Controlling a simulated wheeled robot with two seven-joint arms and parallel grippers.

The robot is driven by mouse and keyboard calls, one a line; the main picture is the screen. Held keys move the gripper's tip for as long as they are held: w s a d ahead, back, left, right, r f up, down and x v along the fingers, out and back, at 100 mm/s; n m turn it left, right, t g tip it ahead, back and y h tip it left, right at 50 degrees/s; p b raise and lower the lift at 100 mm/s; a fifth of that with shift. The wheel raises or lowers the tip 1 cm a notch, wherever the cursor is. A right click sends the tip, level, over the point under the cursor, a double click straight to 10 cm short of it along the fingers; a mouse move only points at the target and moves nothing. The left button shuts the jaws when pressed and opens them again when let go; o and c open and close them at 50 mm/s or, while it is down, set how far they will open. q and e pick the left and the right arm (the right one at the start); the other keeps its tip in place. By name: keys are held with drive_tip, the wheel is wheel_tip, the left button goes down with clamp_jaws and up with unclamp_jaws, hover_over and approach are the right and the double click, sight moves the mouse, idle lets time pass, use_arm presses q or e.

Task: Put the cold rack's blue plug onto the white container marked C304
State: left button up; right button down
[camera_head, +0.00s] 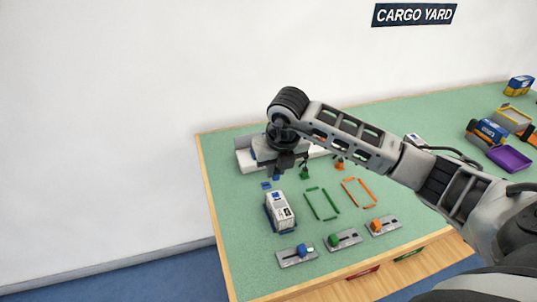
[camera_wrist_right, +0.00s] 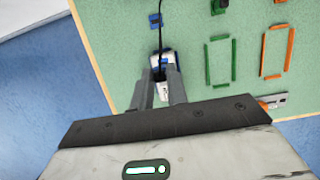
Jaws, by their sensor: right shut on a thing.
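In the wrist view the container (camera_wrist_right: 167,58) lies partly hidden behind the fingers. Its marking is too small to read. The plug appears apart from the container. My left gripper is out of view.
A grey-white rack (camera_head: 245,158) stands behind the gripper, with green (camera_head: 304,173) and orange (camera_head: 340,164) plugs near it. Green (camera_head: 322,204) and orange (camera_head: 360,193) outlines lie right of the container. Slider plates (camera_head: 343,239) line the front. Bins and containers crowd the far right.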

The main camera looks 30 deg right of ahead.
sight(277, 180)
drive_tip(key=shift+s+f, duration=0.1)
drive_tip(key=shift+f, duration=0.05)
drive_tip(key=shift+s+f+b, duration=0.1)
drive_tip(key=shift+f+b, duration=0.3)
wheel_tip(277, 180, down, 4)
drive_tip(key=b, duration=0.2)
drive_tip(key=shift+r+b, duration=0.15)
drive_tip(key=shift+b, duration=0.2)
drive_tip(key=shift+f, duration=0.2)
use_arm(q)
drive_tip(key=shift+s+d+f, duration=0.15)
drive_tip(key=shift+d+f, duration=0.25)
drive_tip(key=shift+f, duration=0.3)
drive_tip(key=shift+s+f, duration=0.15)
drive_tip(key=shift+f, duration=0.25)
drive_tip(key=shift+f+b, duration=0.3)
drive_tip(key=shift+b, duration=0.35)
use_arm(e)
drive_tip(key=shift+f, duration=0.3)
drive_tip(key=c, duration=0.8)
unclamp_jaws()
